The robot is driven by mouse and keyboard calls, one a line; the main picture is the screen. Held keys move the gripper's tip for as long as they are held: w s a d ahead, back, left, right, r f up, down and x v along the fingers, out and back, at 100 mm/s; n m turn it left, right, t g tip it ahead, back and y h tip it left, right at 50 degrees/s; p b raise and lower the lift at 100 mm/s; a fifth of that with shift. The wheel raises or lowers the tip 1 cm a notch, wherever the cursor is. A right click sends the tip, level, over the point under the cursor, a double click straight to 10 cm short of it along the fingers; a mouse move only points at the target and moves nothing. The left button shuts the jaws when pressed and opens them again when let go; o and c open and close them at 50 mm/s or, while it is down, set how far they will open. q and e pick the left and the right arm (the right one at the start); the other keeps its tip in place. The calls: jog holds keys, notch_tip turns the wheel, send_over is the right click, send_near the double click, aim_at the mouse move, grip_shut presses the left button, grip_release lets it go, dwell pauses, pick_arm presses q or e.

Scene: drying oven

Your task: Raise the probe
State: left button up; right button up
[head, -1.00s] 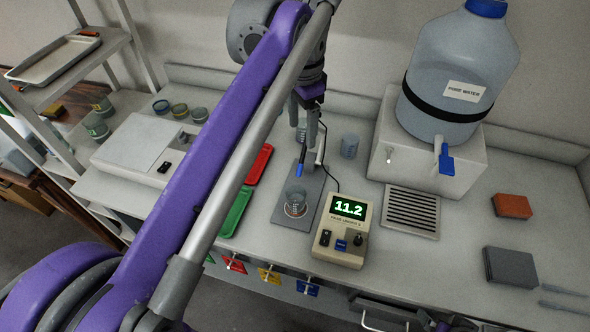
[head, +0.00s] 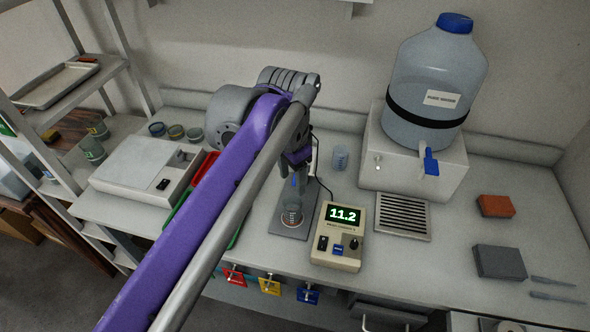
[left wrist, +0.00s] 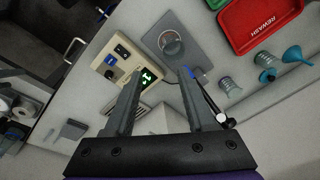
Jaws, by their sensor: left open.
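The probe is a dark rod with a blue end (left wrist: 187,73), on a stand with a grey base plate (left wrist: 190,28). Its blue end also shows in the head view (head: 294,181), partly covered by my gripper. A glass beaker (head: 291,216) stands on the plate, below the probe; it also shows in the left wrist view (left wrist: 171,43). My left gripper (left wrist: 161,76) is open, pointing down over the stand. The probe shows close beside its right finger in the wrist view, partly hidden; contact cannot be told. The meter (head: 338,245) beside the plate reads 11.2. My right gripper is out of view.
A water carboy (head: 430,90) stands on a white block at the back right. Behind my arm are red and green trays. A small beaker (head: 340,158) stands behind the meter. A black cable runs from the meter.

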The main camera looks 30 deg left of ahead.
pick_arm(q)
jog(key=f+m+y, duration=0.1)
jog(key=w+a+f+m+y, duration=0.1)
jog(key=m, duration=0.1)
jog(key=shift+a+m+b, duration=0.1)
jog(key=shift+m+b, duration=0.2)
jog(key=shift+b, duration=0.05)
jog(key=c, duration=0.5)
jog(key=w+m+y, duration=0.1)
jog(key=m, duration=0.1)
jog(key=w+m+t+y, duration=0.1)
jog(key=m, duration=0.1)
jog(key=w+a+f+m+t+y+b, duration=0.1)
jog(key=m, duration=0.2)
jog(key=shift+w+y, duration=0.15)
jog(key=shift+y, duration=0.15)
grip_shut()
jog(key=w+d+r+m+t+y+b, duration=0.1)
jog(key=w+d+r+m+t+y, duration=0.35)
jog(key=m, duration=0.75)
jog(key=w+a+f+t+h, duration=0.1)
jog(key=w+a+f+t, duration=0.1)
jog(key=w+a+f, duration=0.2)
jog(key=w+a, duration=0.2)
jog(key=w, duration=0.2)
jog(key=shift+w+f, duration=0.15)
jog(key=shift+w, duration=0.1)
jog(key=shift+h, duration=0.25)
